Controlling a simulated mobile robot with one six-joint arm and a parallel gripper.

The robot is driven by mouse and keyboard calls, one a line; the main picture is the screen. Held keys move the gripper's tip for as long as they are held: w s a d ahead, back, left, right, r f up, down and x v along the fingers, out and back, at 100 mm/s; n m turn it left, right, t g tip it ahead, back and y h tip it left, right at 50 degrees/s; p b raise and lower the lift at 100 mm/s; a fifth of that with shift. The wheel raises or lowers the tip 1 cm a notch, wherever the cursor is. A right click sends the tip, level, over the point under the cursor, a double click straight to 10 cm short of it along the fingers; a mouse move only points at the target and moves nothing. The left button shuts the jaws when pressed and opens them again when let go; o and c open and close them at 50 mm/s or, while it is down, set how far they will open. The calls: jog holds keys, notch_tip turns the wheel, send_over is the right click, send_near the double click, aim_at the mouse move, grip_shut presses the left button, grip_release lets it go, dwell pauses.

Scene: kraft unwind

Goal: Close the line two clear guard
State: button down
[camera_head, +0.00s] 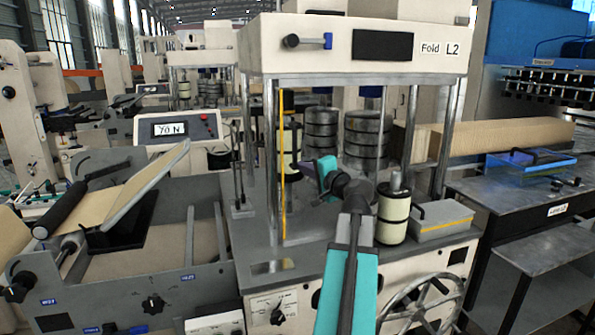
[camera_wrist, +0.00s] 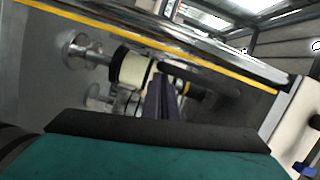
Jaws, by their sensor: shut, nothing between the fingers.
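The fold machine marked "L2" (camera_head: 350,50) stands in the middle of the head view. A thin upright yellow strip (camera_head: 282,170) on its left front looks like the edge of the clear guard. The clear panel itself is hard to make out, so its exact angle cannot be told. The yellow strip also runs diagonally across the wrist view (camera_wrist: 150,40), beside a metal bar. My gripper (camera_head: 303,164) is shut and empty, just right of the strip, in front of the rollers. Its dark purple fingers show in the wrist view (camera_wrist: 163,97); contact with the guard cannot be told.
Metal roller stacks (camera_head: 321,135) stand inside the machine. A cream cylinder (camera_head: 394,212) and a grey box (camera_head: 440,220) sit on its right front deck. A handwheel (camera_head: 425,305) is below. An unwind stand (camera_head: 130,240) lies left, a table with a "Line L2" label (camera_head: 557,210) right.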

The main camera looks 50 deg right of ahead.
jog(key=shift+w+a, duration=0.25)
jog(key=shift+a, duration=0.1)
jog(key=shift+d, duration=0.1)
jog(key=shift+s+d+r+b, duration=0.2)
jog(key=shift+s+d+b, duration=0.1)
jog(key=shift+s+d, duration=0.5)
jog(key=shift+s+d+r+b, duration=0.25)
jog(key=shift+s+d, duration=0.3)
jog(key=shift+d, duration=0.45)
jog(key=b, duration=0.2)
send_near(307, 160)
jog(key=v, duration=0.5)
jog(key=shift+s, duration=0.1)
jog(key=shift+r, duration=0.15)
